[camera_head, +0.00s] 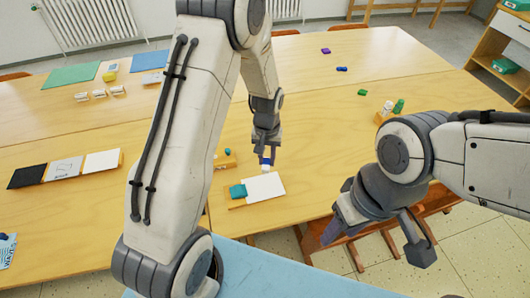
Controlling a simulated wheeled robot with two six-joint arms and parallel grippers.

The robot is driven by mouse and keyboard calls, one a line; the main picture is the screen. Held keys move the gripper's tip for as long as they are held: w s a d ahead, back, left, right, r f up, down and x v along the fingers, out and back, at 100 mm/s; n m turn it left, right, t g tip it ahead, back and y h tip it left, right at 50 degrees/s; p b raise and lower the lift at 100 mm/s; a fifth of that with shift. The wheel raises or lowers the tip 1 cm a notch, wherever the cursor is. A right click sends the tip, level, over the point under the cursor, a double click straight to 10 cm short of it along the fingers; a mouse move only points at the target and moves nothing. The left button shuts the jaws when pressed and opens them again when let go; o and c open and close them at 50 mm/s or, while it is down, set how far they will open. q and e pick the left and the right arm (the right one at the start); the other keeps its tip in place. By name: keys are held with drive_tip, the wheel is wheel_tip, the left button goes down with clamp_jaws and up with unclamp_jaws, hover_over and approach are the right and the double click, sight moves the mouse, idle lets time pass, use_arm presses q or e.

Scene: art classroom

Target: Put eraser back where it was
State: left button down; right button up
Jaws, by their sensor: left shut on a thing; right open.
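My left gripper (266,156) points down over the wooden table (320,130). It is shut on a small blue-and-white block (266,163), which looks like the eraser. The block is just behind a white card (263,186) on a light wooden board (235,204). A teal block (238,191) lies on the left part of that board. I cannot tell if the held block touches the table. My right gripper (375,240) is open and empty, beyond the table's front edge at right.
A small wooden holder with a teal item (226,159) stands left of the held block. Purple (326,51), blue (342,69) and green (362,92) blocks lie farther back. A wooden holder with bottles (385,115) is at right. The table between is clear.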

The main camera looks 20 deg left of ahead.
use_arm(q)
drive_tip(key=w+d+n+b, duration=0.4)
drive_tip(key=w+d+b, duration=0.1)
drive_tip(key=w, duration=0.5)
drive_tip(key=shift+n, duration=0.3)
drive_tip(key=w+a+f, duration=0.1)
drive_tip(key=a+f, duration=0.1)
drive_tip(key=a, duration=0.1)
drive_tip(key=w+a+f+p, duration=0.1)
drive_tip(key=a+f, duration=0.1)
drive_tip(key=a, duration=0.2)
drive_tip(key=a+f, duration=0.2)
drive_tip(key=a, duration=0.2)
drive_tip(key=shift+w+p, duration=0.35)
drive_tip(key=shift+w, duration=0.05)
drive_tip(key=shift+f, duration=0.25)
wheel_tip(320, 180, down, 3)
drive_tip(key=shift+f+p, duration=0.2)
drive_tip(key=shift+p, duration=0.15)
drive_tip(key=shift+f, duration=0.15)
use_arm(e)
wheel_tip(320, 180, down, 4)
drive_tip(key=shift+d+f, duration=0.1)
drive_tip(key=shift+f, duration=0.05)
